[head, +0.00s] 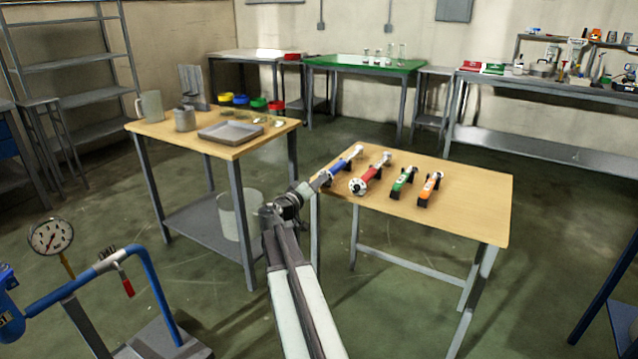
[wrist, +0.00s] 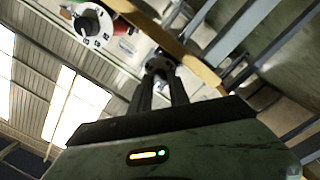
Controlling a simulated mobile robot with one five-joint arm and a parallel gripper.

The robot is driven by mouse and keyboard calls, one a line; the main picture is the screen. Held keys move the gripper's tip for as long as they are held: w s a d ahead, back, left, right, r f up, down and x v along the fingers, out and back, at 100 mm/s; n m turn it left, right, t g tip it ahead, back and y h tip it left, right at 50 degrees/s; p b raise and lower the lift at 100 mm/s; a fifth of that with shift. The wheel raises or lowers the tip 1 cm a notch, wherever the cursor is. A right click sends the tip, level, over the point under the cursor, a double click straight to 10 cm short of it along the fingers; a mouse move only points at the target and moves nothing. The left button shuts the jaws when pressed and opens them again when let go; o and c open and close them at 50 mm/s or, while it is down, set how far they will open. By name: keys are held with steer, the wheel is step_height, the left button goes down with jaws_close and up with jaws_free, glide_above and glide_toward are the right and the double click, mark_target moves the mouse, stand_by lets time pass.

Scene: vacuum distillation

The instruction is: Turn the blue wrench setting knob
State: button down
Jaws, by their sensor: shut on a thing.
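The blue wrench (head: 343,166) lies at the left end of a row of wrenches on the right-hand wooden table (head: 465,205). My gripper (head: 321,181) reaches its near end, at the table's left edge. In the wrist view my gripper (wrist: 160,76) is shut on a dark round piece (wrist: 160,63), which appears to be the blue wrench's setting knob. The fingers hide part of it, and any marks on it cannot be read. The blue handle is not clear in the wrist view.
Close to the right of the blue wrench lies a red wrench (head: 371,174) with a round end, also in the wrist view (wrist: 92,22). Green (head: 403,183) and orange (head: 430,188) wrenches follow. Another wooden table (head: 150,127) with a grey tray (head: 230,132) stands left of my arm.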

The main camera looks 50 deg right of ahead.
steer(key=shift+a+f+n+b, duration=0.1)
steer(key=shift+n+b, duration=0.1)
steer(key=shift+n, duration=1.75)
steer(key=shift+f+n+b, duration=0.1)
steer(key=shift+n+b, duration=0.05)
steer(key=shift+n, duration=1.8)
steer(key=c, duration=1.2)
jaws_free()
steer(key=shift+r, duration=0.1)
steer(key=shift+c, duration=0.2)
steer(key=s+a, duration=0.1)
steer(key=a, duration=0.6)
steer(key=shift+s+a, duration=0.25)
steer(key=shift+s, duration=0.1)
